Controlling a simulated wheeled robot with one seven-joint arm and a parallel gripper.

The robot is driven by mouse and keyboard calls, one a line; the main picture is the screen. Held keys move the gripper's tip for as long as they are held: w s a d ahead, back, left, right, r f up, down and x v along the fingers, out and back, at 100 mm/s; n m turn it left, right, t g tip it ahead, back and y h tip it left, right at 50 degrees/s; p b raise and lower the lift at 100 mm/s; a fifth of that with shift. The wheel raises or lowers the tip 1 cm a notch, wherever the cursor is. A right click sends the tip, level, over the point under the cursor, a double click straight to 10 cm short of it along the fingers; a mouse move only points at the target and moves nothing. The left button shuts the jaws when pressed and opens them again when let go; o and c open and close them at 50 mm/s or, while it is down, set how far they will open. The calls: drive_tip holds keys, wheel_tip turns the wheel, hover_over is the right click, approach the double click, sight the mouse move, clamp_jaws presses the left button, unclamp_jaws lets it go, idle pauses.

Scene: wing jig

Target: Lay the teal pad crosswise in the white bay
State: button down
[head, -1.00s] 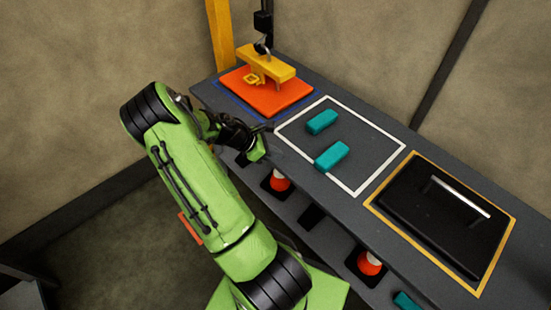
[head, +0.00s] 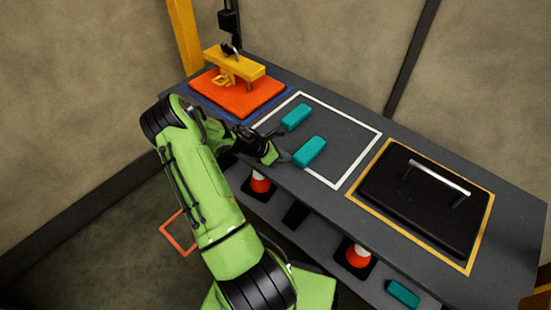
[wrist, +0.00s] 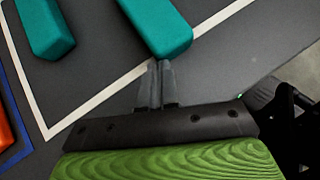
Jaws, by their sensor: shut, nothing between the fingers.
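The white bay (head: 358,161) is a white outline on the dark bench top. Two teal pads lie inside it, one toward the left (head: 296,117) and one nearer the front edge (head: 309,151). Both lie roughly parallel to the bay's short sides, with a gap between them. They also show in the wrist view, the left one (wrist: 45,28) apart and the front one (wrist: 160,25) just ahead of my fingertips. My gripper (head: 284,158) is shut and empty, low by the front pad's near end. I cannot tell whether it touches the pad.
A third teal pad (head: 402,293) lies on the lower shelf, near red-and-white cones (head: 260,182). An orange plate (head: 235,95) with a yellow handled piece (head: 234,65) is left of the bay. A black lid (head: 420,205) with a bar handle fills the yellow-outlined bay on the right.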

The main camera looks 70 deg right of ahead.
sight(308, 149)
drive_tip(key=s+d+p, duration=0.1)
drive_tip(key=s+d, duration=0.7)
drive_tip(key=s, duration=0.1)
drive_tip(key=shift+s+d+p, duration=0.1)
drive_tip(key=shift+s+p, duration=0.05)
drive_tip(key=shift+p, duration=0.2)
drive_tip(key=w+a, duration=0.2)
drive_tip(key=w, duration=0.1)
drive_tip(key=shift+w+a+p, duration=0.15)
drive_tip(key=shift+p, duration=0.25)
drive_tip(key=p+v, duration=0.2)
drive_tip(key=v, duration=0.8)
drive_tip(key=shift+a, duration=0.1)
